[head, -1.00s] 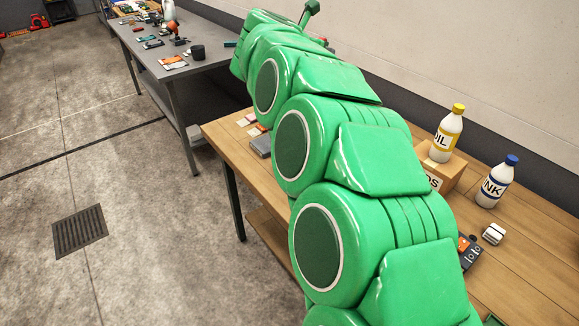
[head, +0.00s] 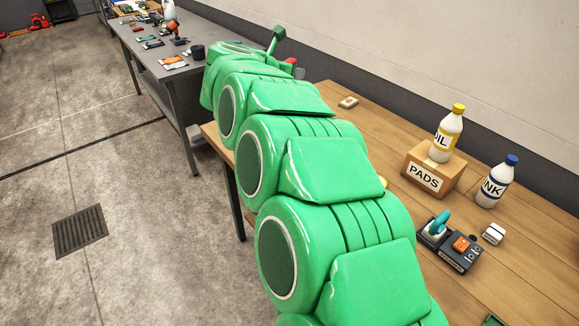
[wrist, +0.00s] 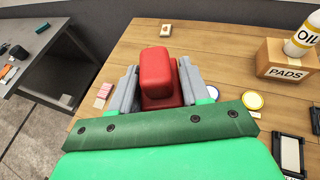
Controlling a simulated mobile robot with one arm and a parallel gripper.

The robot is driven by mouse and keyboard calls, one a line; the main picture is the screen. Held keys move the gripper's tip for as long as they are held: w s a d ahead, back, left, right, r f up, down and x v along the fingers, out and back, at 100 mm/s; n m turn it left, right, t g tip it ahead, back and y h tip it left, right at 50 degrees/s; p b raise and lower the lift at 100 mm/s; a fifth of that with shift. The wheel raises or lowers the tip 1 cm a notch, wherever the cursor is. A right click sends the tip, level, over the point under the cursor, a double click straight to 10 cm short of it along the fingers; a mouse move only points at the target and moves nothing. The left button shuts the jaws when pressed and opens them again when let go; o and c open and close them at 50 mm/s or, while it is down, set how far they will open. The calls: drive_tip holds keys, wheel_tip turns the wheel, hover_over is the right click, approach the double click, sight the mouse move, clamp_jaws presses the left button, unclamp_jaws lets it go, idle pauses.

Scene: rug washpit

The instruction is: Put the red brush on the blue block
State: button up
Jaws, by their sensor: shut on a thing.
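The red brush (wrist: 155,75) is between the two grey fingers of my gripper (wrist: 156,88) in the wrist view. The fingers are shut on it, one on each side. Its rounded red top faces the camera, and its underside is hidden. In the head view a bit of red (head: 291,61) shows past my green arm, which hides most of my gripper. I cannot tell how high the brush is above the wooden table (wrist: 215,65). I cannot make out the blue block in either current view.
A PADS box (head: 432,172) bears an OIL bottle (head: 447,134), with an INK bottle (head: 495,182) beside it. A small tan block (head: 348,102) lies near the wall. A grey table (head: 190,65) stands beyond.

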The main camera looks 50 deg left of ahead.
wheel_tip(320, 180, down, 31)
drive_tip(key=shift+r, duration=0.1)
idle(0.5)
drive_tip(key=o, duration=1.1)
drive_tip(key=shift+v, duration=0.8)
drive_tip(key=v, duration=0.3)
drive_tip(key=shift+s+r, duration=0.1)
wheel_tip(320, 180, up, 7)
drive_tip(key=shift+d, duration=0.1)
